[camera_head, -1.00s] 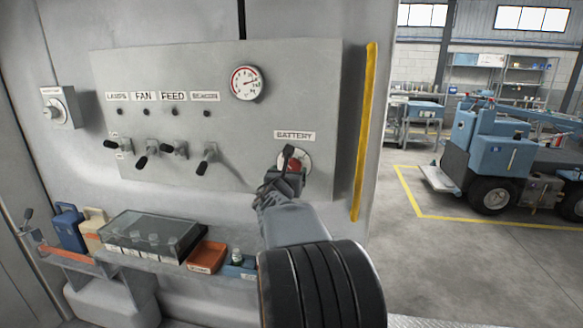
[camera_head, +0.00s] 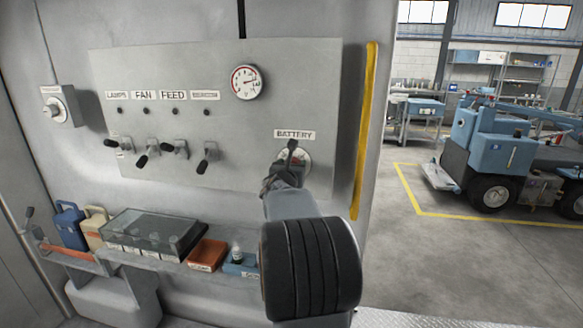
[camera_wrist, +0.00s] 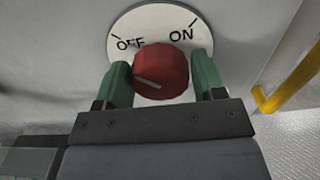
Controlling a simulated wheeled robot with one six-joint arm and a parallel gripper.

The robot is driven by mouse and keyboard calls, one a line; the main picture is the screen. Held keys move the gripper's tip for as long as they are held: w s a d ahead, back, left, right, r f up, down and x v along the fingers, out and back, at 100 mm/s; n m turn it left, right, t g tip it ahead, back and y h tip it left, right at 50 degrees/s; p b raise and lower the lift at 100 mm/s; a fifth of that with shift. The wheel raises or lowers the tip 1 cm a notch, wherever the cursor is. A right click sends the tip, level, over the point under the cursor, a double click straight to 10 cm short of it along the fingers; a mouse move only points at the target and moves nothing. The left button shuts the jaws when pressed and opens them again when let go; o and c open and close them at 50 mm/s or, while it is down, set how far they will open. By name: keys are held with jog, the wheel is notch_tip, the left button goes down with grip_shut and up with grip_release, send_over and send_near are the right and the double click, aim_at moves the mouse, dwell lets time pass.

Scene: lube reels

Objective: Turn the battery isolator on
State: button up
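The battery isolator is a red round knob (camera_wrist: 160,72) with a pale pointer line. It sits on a white disc (camera_wrist: 150,22) marked OFF at left and ON at right. The pointer line lies toward the left, OFF side. My gripper (camera_wrist: 163,78) has one green finger on each side of the knob, very near or touching; I cannot tell whether they press on it. In the head view my gripper (camera_head: 281,168) is at the disc (camera_head: 304,160) under the BATTERY label (camera_head: 295,134) and mostly hides the knob.
The grey panel (camera_head: 230,125) also carries a gauge (camera_head: 246,82) and several black-handled levers. A yellow rail (camera_head: 364,130) stands just right of the panel. Below is a shelf with a clear-lidded case (camera_head: 150,232), an orange tray (camera_head: 207,255) and canisters. Open floor lies at right.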

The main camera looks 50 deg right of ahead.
jog(key=shift+w+a, duration=0.1)
jog(key=c, duration=0.5)
jog(key=shift+f+b, duration=0.1)
jog(key=shift+b, duration=0.2)
jog(key=shift+m+b, duration=0.3)
jog(key=m+b, duration=0.2)
jog(key=b, duration=0.1)
jog(key=shift+f+b, duration=0.25)
jog(key=shift+b, duration=0.05)
jog(key=m+b, duration=0.1)
jog(key=b, duration=0.1)
jog(key=m+b, duration=0.2)
jog(key=shift+s+m, duration=0.2)
jog(key=shift+m, duration=0.1)
jog(key=m+b, duration=0.6)
jog(key=shift+s+d, duration=0.1)
jog(key=shift+d, duration=0.1)
jog(key=m+b, duration=0.4)
jog(key=m, duration=0.1)
jog(key=shift+m, duration=0.5)
